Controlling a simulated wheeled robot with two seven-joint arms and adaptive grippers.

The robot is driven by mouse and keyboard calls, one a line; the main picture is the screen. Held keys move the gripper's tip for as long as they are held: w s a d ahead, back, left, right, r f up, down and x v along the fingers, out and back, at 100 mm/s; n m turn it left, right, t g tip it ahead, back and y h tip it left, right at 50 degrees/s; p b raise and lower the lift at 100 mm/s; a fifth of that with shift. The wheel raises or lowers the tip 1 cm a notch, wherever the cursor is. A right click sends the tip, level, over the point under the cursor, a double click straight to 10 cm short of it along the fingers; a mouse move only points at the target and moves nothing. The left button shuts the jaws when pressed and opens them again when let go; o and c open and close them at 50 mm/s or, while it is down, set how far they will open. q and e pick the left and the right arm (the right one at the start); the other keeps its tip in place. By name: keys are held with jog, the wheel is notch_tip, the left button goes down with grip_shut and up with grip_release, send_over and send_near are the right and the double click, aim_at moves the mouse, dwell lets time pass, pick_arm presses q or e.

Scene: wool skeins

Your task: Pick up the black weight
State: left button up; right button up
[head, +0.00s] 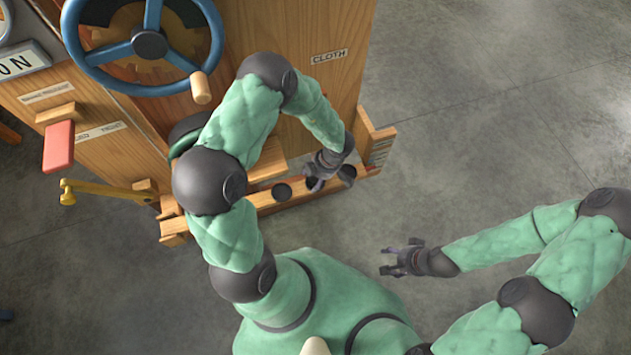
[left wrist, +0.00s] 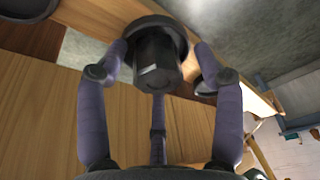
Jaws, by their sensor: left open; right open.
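The black weight (left wrist: 155,62) is a dark cylinder with a wider dark round part behind it, at the top centre of the left wrist view. My left gripper (head: 320,173) is open at the wooden ledge (head: 265,204) on the machine's front. In the left wrist view, its fingers stand on both sides of the weight, with a third finger below it. I cannot tell whether any finger touches it. In the head view the gripper largely hides this spot. My right gripper (head: 393,263) is open and empty over the floor, right of my body.
A black disc (head: 282,192) sits on the ledge left of my left gripper. The wooden machine carries a blue handwheel (head: 143,45), a red-pink block (head: 59,146) and a brass-coloured lever (head: 105,188). A slotted wooden piece (head: 375,142) juts out at right. The grey floor (head: 500,110) is clear.

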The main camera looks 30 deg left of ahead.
pick_arm(q)
grip_shut()
jog(key=shift+r, duration=0.15)
